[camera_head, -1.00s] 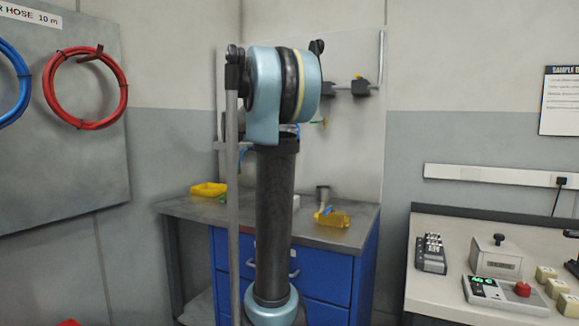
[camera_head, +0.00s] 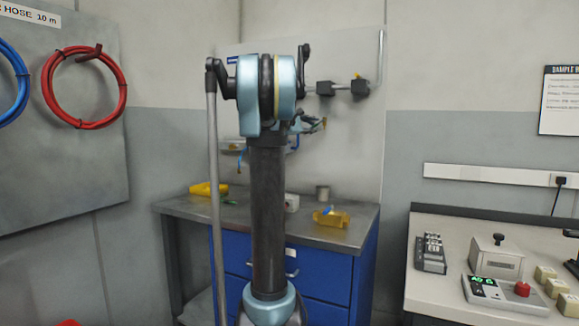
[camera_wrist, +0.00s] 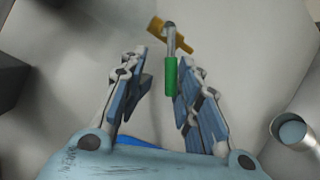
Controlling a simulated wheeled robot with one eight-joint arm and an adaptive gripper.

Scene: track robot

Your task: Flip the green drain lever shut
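The green drain lever (camera_wrist: 170,76) hangs from a small metal stem with a brass-coloured fitting (camera_wrist: 168,36) in the wrist view. My gripper (camera_wrist: 161,62) is open, with one finger on each side of the lever. The lever is closer to the right finger; I cannot tell whether they touch. In the head view my gripper (camera_head: 312,125) is in front of the pale back panel (camera_head: 345,155), just right of my arm. The lever cannot be made out there.
A steel-topped bench (camera_head: 345,235) with blue drawers stands below the panel. Dark blocks (camera_head: 342,88) on a pipe are above my gripper.

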